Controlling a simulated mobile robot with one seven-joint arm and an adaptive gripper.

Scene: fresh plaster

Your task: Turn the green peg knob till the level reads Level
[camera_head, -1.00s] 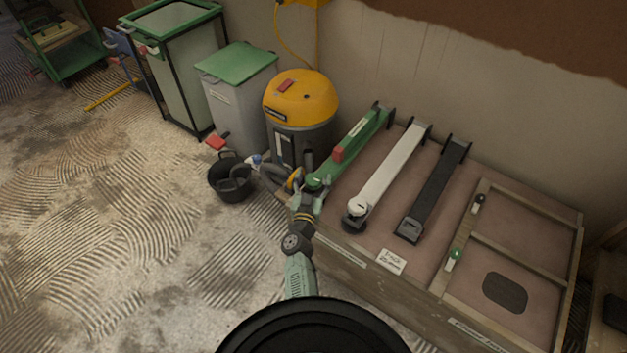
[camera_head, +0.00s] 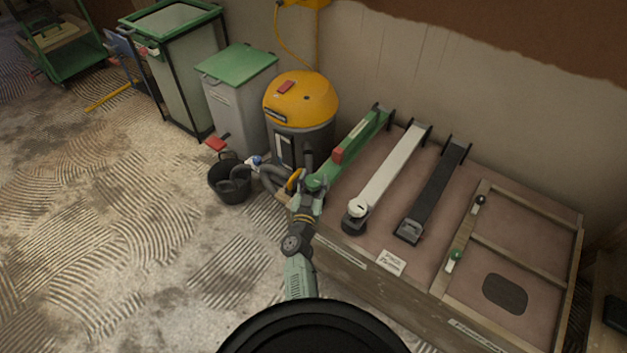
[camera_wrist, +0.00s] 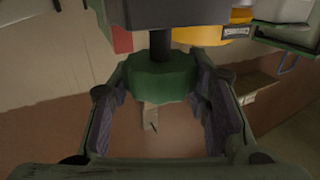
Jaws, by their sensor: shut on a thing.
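The green peg knob (camera_wrist: 160,82) is a scalloped disc on a dark stem, in the upper middle of the wrist view. My gripper (camera_wrist: 163,94) has a finger on each side of it and is shut on its rim. In the head view my gripper (camera_head: 311,187) is at the near end of the long green arm (camera_head: 358,143), which has a red block on it. The knob is mostly hidden there by my gripper. I cannot make out a level reading in either view.
A white arm (camera_head: 390,173) and a black arm (camera_head: 436,188) lie beside the green one on the wooden bench (camera_head: 350,262).

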